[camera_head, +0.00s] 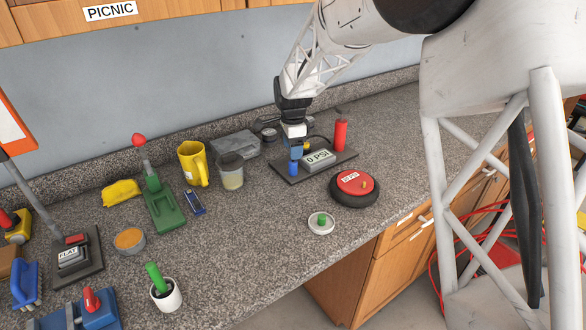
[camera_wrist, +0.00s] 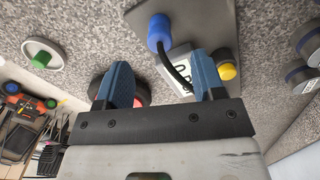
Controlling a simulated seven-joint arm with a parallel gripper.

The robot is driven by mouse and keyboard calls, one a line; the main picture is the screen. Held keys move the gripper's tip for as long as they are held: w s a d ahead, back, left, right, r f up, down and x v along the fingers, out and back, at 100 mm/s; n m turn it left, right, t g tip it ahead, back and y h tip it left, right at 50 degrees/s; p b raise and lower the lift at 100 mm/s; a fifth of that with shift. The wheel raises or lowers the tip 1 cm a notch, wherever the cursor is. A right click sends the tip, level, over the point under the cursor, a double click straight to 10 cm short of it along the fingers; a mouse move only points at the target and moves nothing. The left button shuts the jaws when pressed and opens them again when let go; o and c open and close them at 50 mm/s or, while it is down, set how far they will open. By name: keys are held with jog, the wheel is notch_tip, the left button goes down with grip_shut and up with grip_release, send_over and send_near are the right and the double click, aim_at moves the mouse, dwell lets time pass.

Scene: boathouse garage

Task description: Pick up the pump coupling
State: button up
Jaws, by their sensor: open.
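The pump coupling looks to be the blue cylinder (camera_head: 293,168) standing at the left of a dark base plate (camera_head: 333,169). It also shows in the wrist view (camera_wrist: 158,28), with a black hose curving from it. A grey gauge block (camera_head: 318,160) marked "0 PSI" sits on the same plate. My gripper (camera_head: 296,154) is over the left part of the plate, close above the coupling. In the wrist view my gripper (camera_wrist: 163,64) has its blue fingers spread, with the hose and part of the gauge visible between them. The coupling appears beyond the fingertips, and nothing is held.
A red cylinder (camera_head: 341,134) stands at the plate's back right. A black ring with a red top (camera_head: 355,184) and a white dish with a green knob (camera_head: 321,223) lie in front. A beaker (camera_head: 231,172) and yellow mug (camera_head: 192,163) stand left.

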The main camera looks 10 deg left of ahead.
aim_at(294, 166)
jog(key=shift+f, duration=1.3)
jog(key=shift+d+f, duration=0.15)
jog(key=shift+f, duration=2.45)
jog(key=c, duration=1)
jog(key=shift+r, duration=0.1)
